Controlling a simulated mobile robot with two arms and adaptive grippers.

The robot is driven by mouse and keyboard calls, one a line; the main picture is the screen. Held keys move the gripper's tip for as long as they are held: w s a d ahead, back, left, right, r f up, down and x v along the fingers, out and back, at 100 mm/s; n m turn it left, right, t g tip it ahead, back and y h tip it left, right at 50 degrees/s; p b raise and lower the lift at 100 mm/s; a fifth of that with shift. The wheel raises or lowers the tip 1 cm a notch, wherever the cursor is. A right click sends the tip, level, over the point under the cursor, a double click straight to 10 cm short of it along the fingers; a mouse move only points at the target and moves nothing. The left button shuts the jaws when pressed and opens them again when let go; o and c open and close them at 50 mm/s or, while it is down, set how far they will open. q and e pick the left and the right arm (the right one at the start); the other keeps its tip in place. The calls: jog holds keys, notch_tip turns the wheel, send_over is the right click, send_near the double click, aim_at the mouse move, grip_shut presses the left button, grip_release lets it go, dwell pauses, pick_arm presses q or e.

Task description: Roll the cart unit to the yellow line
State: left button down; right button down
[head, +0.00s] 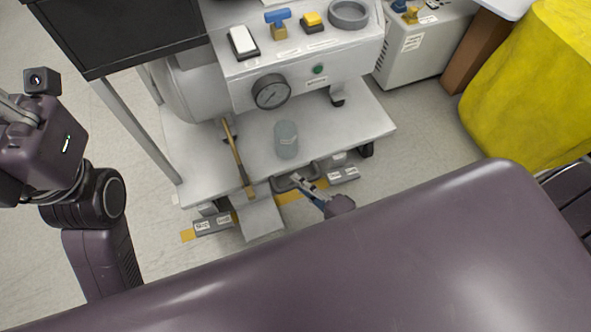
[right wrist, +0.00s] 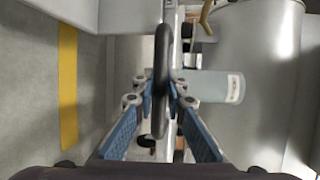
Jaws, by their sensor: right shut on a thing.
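The cart unit (head: 345,130) is a light grey wheeled compressor cart with a gauge, a tank and a low shelf, standing in front of me in the head view. The yellow line (head: 188,235) runs on the floor under the cart's near edge, partly hidden by it. It also shows at the left of the right wrist view (right wrist: 68,90). My right gripper (head: 298,182) is at the cart's near side. In the right wrist view its blue fingers (right wrist: 161,95) are shut around the dark handle (right wrist: 161,60) of the cart. My left arm is at the left; its fingers are out of view.
A clear jar (head: 286,140) and a wooden-handled tool (head: 236,160) are on the cart's low shelf. Grey labelled pedals (head: 213,224) sit by its near edge. A yellow bag (head: 530,95) and a white box unit (head: 412,50) stand at the right.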

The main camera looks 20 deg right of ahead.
jog(key=shift+s+f, duration=0.15)
jog(key=shift+s, duration=0.35)
jog(key=c, duration=1.9)
grip_release()
jog(key=shift+c, duration=0.2)
